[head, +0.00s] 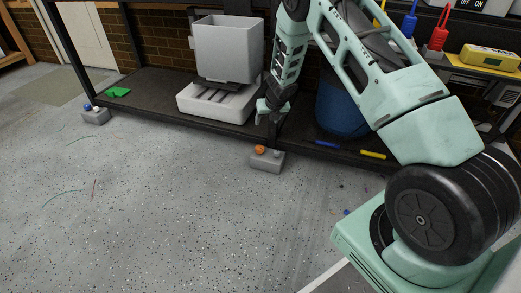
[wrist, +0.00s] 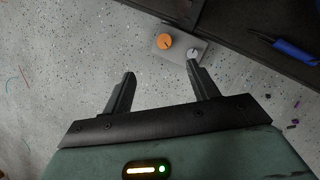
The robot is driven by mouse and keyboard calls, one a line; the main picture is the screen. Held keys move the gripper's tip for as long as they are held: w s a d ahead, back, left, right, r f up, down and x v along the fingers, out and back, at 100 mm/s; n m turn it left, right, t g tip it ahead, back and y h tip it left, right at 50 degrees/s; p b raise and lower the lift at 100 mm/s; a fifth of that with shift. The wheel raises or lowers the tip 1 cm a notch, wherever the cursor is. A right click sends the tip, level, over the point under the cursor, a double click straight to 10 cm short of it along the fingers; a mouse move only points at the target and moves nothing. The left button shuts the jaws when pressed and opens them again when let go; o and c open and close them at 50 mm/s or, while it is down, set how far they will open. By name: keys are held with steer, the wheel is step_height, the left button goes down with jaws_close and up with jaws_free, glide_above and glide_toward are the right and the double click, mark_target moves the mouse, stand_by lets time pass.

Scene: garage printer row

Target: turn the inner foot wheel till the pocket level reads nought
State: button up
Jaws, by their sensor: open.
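A grey foot block (head: 267,164) stands on the floor at the rack's front edge, with an orange wheel (head: 260,149) and a small pale knob (head: 277,153) on top. In the wrist view the orange wheel (wrist: 164,41) and the pale knob (wrist: 194,52) with a dark mark lie beyond my fingertips. My gripper (head: 268,108) is open and empty, above and behind the block in the head view. In the wrist view its fingers (wrist: 161,68) are spread, the right tip overlapping the pale knob's near edge; contact is unclear. I cannot identify the pocket level or its reading.
Another foot block (head: 95,116) with blue and pale knobs stands at far left. A white printer (head: 216,103), blue bin (head: 343,108), blue pen-like thing (head: 327,143) and yellow bar (head: 373,154) are on the lower shelf (head: 150,92). The floor in front is mostly clear.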

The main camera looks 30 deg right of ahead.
mark_target(260, 148)
steer(key=w+f+n+b, duration=0.1)
steer(key=w+f+b, duration=0.1)
steer(key=f, duration=0.4)
steer(key=w+f+n+b, duration=0.1)
steer(key=w+f+b, duration=0.1)
steer(key=f+b, duration=0.2)
steer(key=w+d+f+n+b, duration=0.1)
steer(key=w+f+b, duration=0.1)
steer(key=f, duration=0.7)
steer(key=shift+w+f+g+b, duration=0.3)
steer(key=shift+b, duration=0.25)
steer(key=c, duration=1)
